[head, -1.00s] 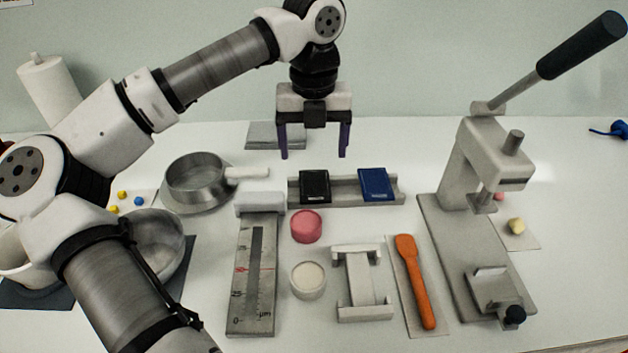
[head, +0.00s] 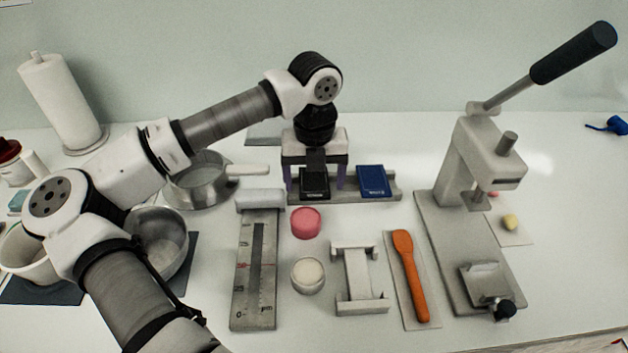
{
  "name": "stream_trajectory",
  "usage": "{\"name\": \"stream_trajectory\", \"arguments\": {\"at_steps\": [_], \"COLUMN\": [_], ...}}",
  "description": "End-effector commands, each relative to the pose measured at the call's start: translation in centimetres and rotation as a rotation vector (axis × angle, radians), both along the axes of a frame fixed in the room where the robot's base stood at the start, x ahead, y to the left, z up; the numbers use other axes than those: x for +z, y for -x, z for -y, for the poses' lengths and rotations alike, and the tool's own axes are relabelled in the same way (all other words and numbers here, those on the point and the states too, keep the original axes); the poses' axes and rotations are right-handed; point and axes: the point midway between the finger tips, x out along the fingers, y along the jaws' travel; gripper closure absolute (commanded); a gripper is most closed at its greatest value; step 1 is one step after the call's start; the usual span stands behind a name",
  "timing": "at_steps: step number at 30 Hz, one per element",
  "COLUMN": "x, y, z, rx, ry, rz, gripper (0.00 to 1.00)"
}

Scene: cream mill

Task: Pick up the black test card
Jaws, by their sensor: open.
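The black test card (head: 314,185) leans in a grey rack (head: 349,191) at the back middle of the table. A blue card (head: 373,181) leans in the same rack, to its right. My gripper (head: 314,186) points down at the black card. Its two purple fingers are open, one on the left and one on the right of the card. I cannot tell whether the fingers touch it. The gripper body hides the card's upper part.
A steel pan (head: 201,184) with a pale handle stands left of the rack. In front are a grey gauge block (head: 256,280), a pink puck (head: 306,222), a round white-topped pot (head: 307,275), a white cradle (head: 360,280) and an orange spatula (head: 411,275). A lever press (head: 470,220) stands right.

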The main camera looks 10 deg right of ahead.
Motion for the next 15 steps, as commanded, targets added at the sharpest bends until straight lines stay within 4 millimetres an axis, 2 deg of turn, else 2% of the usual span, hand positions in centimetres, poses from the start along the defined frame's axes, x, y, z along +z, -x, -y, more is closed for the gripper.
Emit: {"name": "stream_trajectory", "arguments": {"at_steps": [13,15], "x": [-0.25,-0.16], "y": [-0.02,-0.02], "z": [-0.01,-0.01], "rx": [0.0,0.0], "ry": [0.0,0.0], "rz": [0.001,0.001], "gripper": [0.2,0.27]}}
